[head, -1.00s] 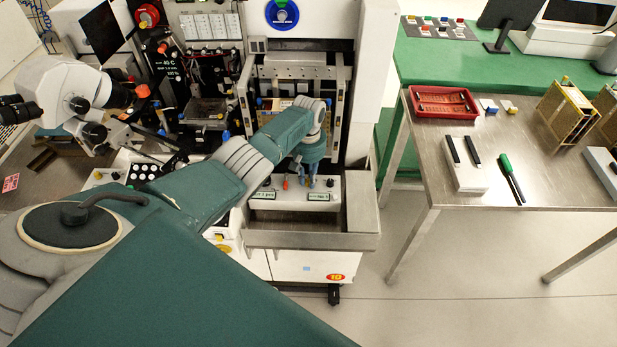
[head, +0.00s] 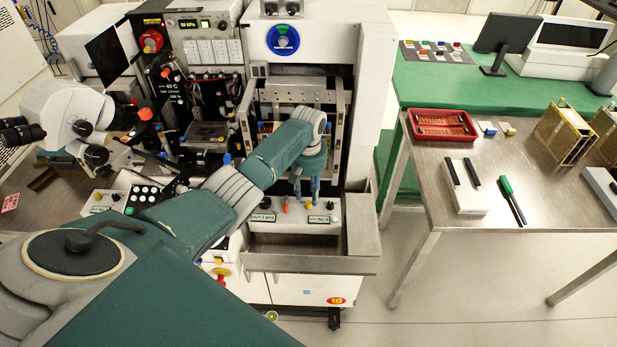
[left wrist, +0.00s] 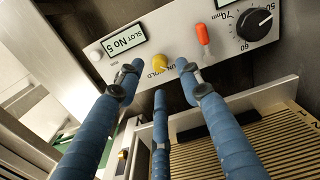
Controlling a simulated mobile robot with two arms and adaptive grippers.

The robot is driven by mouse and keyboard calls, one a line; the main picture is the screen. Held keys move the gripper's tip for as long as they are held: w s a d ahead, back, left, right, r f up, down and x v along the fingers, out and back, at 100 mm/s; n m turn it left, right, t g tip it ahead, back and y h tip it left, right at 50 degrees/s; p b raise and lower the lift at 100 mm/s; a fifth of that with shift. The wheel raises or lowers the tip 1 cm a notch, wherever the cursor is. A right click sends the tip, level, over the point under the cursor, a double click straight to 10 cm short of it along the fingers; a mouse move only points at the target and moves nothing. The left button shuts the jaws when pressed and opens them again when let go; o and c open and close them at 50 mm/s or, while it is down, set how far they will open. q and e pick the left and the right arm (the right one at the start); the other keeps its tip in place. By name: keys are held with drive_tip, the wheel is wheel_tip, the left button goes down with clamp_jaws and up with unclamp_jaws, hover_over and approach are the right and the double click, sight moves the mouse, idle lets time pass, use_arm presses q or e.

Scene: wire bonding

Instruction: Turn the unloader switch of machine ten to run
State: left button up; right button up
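Machine ten bears a red and yellow 10 badge (head: 336,301) low on its front in the head view. Its light grey switch panel (head: 268,226) sits above a metal tray. In the left wrist view the panel holds a yellow knob (left wrist: 159,63), an orange lever (left wrist: 204,38), a black dial (left wrist: 254,21) and a display reading SLOT NO 5 (left wrist: 124,43). My left gripper (left wrist: 160,72), also in the head view (head: 304,196), is open, its blue fingers spread around the yellow knob. I cannot tell whether they touch it. Lettering beside the knob is partly hidden. My right gripper is not in view.
A slotted magazine (left wrist: 220,152) lies close below the fingers in the left wrist view. A microscope (head: 65,112) stands at the left. At the right, a steel table (head: 450,207) carries a red tray (head: 442,125) and a green-handled screwdriver (head: 511,198).

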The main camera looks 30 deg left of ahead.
sight(309, 202)
use_arm(q)
wheel_tip(309, 202, up, 8)
drive_tip(key=shift+r, duration=0.1)
idle(0.5)
